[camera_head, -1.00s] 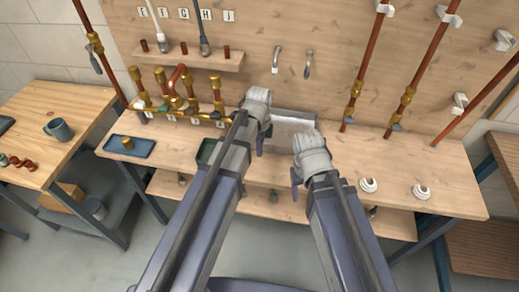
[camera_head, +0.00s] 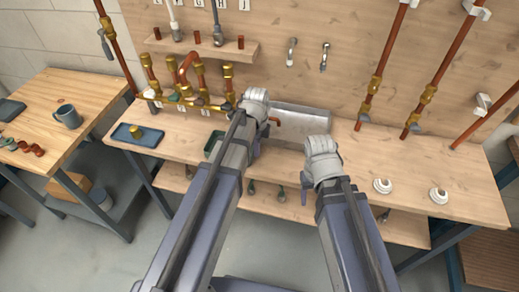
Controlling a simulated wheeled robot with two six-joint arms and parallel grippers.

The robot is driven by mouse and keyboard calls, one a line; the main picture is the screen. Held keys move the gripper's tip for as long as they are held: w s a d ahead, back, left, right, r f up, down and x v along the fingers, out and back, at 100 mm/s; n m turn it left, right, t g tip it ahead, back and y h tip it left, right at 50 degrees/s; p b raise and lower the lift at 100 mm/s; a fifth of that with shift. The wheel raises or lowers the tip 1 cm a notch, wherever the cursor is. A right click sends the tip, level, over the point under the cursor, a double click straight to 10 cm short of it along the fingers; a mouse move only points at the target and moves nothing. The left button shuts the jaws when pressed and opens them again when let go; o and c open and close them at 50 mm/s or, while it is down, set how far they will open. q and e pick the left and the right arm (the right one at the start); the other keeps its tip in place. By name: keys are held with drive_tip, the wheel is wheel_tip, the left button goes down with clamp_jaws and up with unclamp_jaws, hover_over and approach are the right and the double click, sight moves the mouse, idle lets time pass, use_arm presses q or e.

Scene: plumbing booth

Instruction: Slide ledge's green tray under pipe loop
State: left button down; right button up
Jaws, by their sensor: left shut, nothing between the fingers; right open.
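The green tray (camera_head: 211,146) lies on the workbench left of the middle, at its front; my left forearm hides much of it. The copper pipe loop (camera_head: 187,66) rises from the brass and copper pipework at the back left of the bench. My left gripper (camera_head: 262,134) is shut and empty, to the right of the tray, in front of the metal basin. My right gripper (camera_head: 305,188) is open and empty, further right at the bench's front edge. Its fingers are partly hidden by its wrist.
A blue tray (camera_head: 150,141) with a brass piece is at the bench's left end. A grey metal basin (camera_head: 300,121) stands behind my grippers. Two white round fittings (camera_head: 383,185) (camera_head: 438,195) lie at right. A side table (camera_head: 95,95) holds a mug. Copper pipes run up the back wall.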

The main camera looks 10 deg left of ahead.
use_arm(q)
drive_tip(key=a, duration=1.3)
drive_tip(key=shift+w, duration=0.2)
drive_tip(key=shift+d, duration=0.15)
drive_tip(key=d, duration=0.3)
drive_tip(key=shift+s+d, duration=0.1)
drive_tip(key=shift+d, duration=0.15)
wheel_tip(320, 180, up, 10)
drive_tip(key=p, duration=1)
drive_tip(key=shift+d, duration=0.1)
